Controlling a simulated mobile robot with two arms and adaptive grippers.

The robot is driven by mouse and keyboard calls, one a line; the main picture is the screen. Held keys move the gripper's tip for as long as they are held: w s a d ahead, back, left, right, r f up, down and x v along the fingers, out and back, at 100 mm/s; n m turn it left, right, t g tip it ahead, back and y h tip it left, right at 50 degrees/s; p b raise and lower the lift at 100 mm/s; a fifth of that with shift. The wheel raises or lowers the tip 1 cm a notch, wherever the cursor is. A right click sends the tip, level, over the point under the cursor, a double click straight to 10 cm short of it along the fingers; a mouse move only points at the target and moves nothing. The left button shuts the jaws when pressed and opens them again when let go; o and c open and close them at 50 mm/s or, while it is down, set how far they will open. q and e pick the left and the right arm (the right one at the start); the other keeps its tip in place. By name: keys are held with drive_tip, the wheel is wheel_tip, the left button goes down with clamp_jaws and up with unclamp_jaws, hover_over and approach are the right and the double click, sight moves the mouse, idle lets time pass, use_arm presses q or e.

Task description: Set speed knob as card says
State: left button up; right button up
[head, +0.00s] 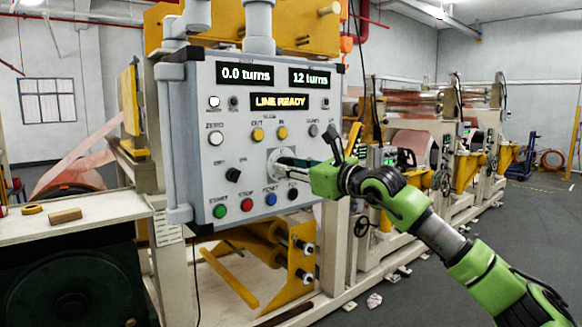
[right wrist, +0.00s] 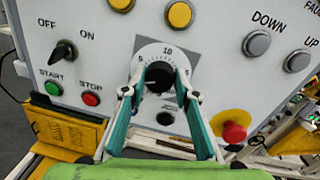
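The speed knob (right wrist: 158,77) is a dark knob on a white round dial (right wrist: 166,53) marked 5 and 10, in the right wrist view. My right gripper (right wrist: 161,80) is open, its teal fingers on either side of the knob with a narrow gap. In the head view my right gripper (head: 285,163) reaches in from the right and covers most of the dial. The grey control panel (head: 200,100) reads "0.0 turns", "12 turns" and "LINE READY". I cannot make out a readable card. My left gripper is not in view.
Yellow buttons (right wrist: 180,14) sit above the dial, and a red mushroom button (right wrist: 233,132) is at its lower right. The OFF/ON selector (right wrist: 62,53) is to the left.

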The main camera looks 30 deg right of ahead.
drive_tip(key=shift+f+m+t+h+b, duration=0.1)
drive_tip(key=shift+m+t+h+b, duration=0.25)
drive_tip(key=shift+m+b, duration=4.2)
drive_tip(key=shift+f+m+t+h+b, duration=0.15)
drive_tip(key=shift+m+h+b, duration=0.95)
drive_tip(key=shift+m, duration=6.25)
drive_tip(key=shift+y+b, duration=0.55)
drive_tip(key=o, duration=1.1)
